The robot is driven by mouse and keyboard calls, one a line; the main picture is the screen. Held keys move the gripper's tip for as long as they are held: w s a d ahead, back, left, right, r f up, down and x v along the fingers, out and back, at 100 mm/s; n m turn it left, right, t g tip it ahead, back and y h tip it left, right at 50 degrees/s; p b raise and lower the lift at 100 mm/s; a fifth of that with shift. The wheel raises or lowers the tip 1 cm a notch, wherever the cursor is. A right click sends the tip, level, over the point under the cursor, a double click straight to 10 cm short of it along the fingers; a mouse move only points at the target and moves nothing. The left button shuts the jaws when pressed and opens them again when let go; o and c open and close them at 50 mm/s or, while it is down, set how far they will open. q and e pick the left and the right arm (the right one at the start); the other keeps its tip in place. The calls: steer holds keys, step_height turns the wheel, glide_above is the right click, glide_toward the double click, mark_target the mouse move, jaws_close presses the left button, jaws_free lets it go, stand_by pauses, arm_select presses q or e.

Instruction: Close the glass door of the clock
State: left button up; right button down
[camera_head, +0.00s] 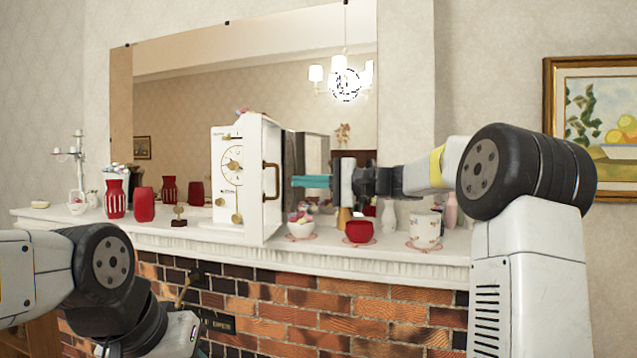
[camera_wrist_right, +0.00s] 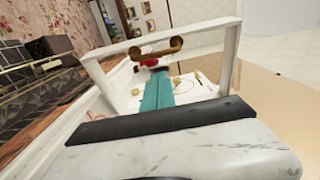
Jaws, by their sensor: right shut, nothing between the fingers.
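The white clock (camera_head: 228,205) stands on the mantel, its round dial with gold parts facing forward. Its white-framed glass door (camera_head: 254,205) stands open, swung out from the dial, with a gold-brown handle (camera_head: 271,181) on it. The door frame (camera_wrist_right: 92,68) and handle (camera_wrist_right: 155,49) also show in the right wrist view. My right gripper (camera_head: 294,181), with teal fingers, is shut and empty just right of the handle. Its fingers (camera_wrist_right: 158,76) point toward the handle in the wrist view; I cannot tell whether they touch it.
A large mirror (camera_head: 200,90) is behind the clock.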

steer(key=shift+s+a, duration=0.3)
steer(key=shift+a, duration=0.3)
steer(key=shift+s+a, duration=0.3)
steer(key=shift+a, duration=0.25)
steer(key=shift+s+a+r, duration=0.1)
steer(key=shift+a, duration=0.05)
